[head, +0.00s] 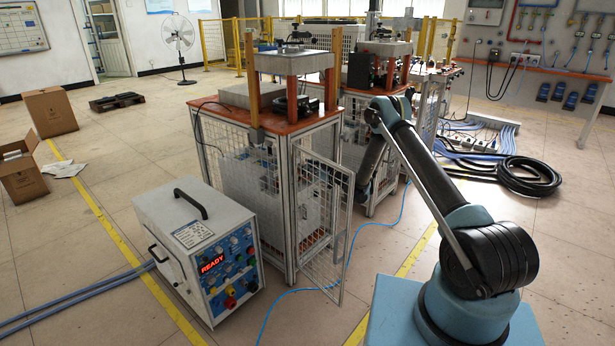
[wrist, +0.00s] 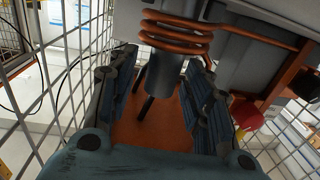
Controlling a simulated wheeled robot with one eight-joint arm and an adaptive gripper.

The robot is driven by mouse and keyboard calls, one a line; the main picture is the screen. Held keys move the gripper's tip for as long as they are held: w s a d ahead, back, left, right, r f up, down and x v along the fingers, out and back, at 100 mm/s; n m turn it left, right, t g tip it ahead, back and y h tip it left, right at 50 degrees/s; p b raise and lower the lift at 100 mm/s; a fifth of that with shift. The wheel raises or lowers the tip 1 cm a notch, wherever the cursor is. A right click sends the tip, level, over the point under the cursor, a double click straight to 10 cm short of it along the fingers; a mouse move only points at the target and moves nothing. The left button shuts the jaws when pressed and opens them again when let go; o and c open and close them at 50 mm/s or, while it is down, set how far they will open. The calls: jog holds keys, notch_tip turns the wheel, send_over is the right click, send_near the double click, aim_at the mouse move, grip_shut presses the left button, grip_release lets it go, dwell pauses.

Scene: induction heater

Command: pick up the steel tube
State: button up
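In the wrist view, a dark grey steel tube (wrist: 164,78) shows below several turns of an orange copper coil (wrist: 172,32). A grey part of the same column also shows above the coil, and the coil runs around it. Dark thin legs stand beneath the tube over an orange-brown surface (wrist: 165,132). My gripper (wrist: 165,62) is open, with its ribbed blue-grey fingers wide apart on the left and right of the tube. I cannot tell whether either finger touches it. In the head view, my gripper and the tube are hidden behind the heater frame and mesh.
Wire mesh (wrist: 70,60) stands close on the left in the wrist view, and a red knob (wrist: 245,114) on the right. In the head view, an orange-topped cabinet (head: 268,119) with an open mesh door (head: 325,230) and a READY control box (head: 204,247) stand left of my arm.

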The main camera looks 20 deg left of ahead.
grip_shut()
